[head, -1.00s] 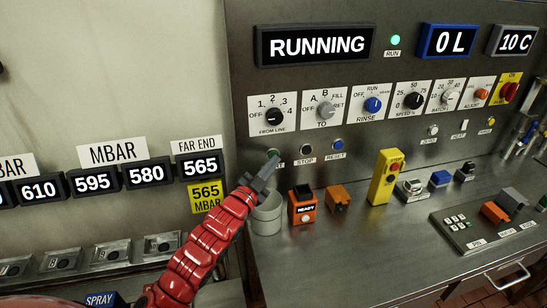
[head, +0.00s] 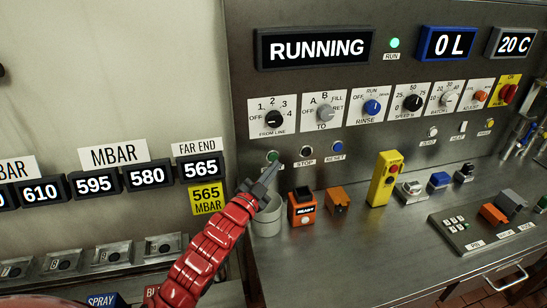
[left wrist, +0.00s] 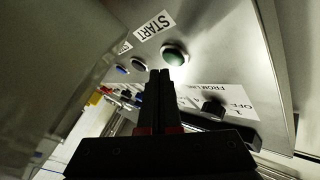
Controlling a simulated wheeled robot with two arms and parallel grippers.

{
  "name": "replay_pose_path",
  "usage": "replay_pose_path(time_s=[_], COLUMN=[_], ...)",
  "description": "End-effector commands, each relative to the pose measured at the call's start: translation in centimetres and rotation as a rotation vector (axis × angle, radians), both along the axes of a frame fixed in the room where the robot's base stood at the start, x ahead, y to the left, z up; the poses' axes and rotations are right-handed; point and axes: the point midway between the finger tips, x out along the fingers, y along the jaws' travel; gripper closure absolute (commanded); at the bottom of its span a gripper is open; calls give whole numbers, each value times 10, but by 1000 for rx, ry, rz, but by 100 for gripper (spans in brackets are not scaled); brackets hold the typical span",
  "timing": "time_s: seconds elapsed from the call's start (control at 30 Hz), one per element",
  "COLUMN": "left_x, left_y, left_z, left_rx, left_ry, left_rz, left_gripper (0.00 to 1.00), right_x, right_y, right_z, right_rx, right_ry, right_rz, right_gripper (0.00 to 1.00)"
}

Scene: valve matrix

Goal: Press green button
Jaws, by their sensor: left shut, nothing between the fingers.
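The green button (head: 273,156) sits on the metal panel, left of the black STOP button (head: 306,150) and the blue RESET button (head: 338,146). My left gripper (head: 272,172) is shut and empty, its tip just below the green button and apart from it in the head view. In the left wrist view the green button (left wrist: 174,55) shows beside the START label (left wrist: 154,25), just beyond the shut fingertips (left wrist: 160,72). My right gripper is not in view.
A display reading RUNNING (head: 316,47) and a lit green RUN lamp (head: 394,43) are above. A row of knobs, such as the FROM LINE knob (head: 274,118), runs over the buttons. A grey cup (head: 267,221), an orange READY device (head: 303,208) and a yellow box (head: 384,178) stand on the counter below.

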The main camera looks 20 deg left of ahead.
Motion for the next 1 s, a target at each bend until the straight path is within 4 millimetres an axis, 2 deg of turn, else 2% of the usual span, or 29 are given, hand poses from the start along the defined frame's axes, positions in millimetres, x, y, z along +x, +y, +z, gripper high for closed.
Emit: replay_pose_path(time_s=[0.23, 0.7, 1.0], left_x=[-5, -40, -42], left_y=[-4, -28, -28], left_z=[-1, -1, 0], left_rx=[0, -2, 0], left_ry=[2, 1, 0], left_rz=[-1, -2, 0], left_gripper=[100, 100, 100], right_x=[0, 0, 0], right_y=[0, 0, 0], right_z=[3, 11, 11], right_rx=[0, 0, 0], right_ry=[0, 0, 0], right_rz=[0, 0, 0], right_gripper=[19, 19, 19])
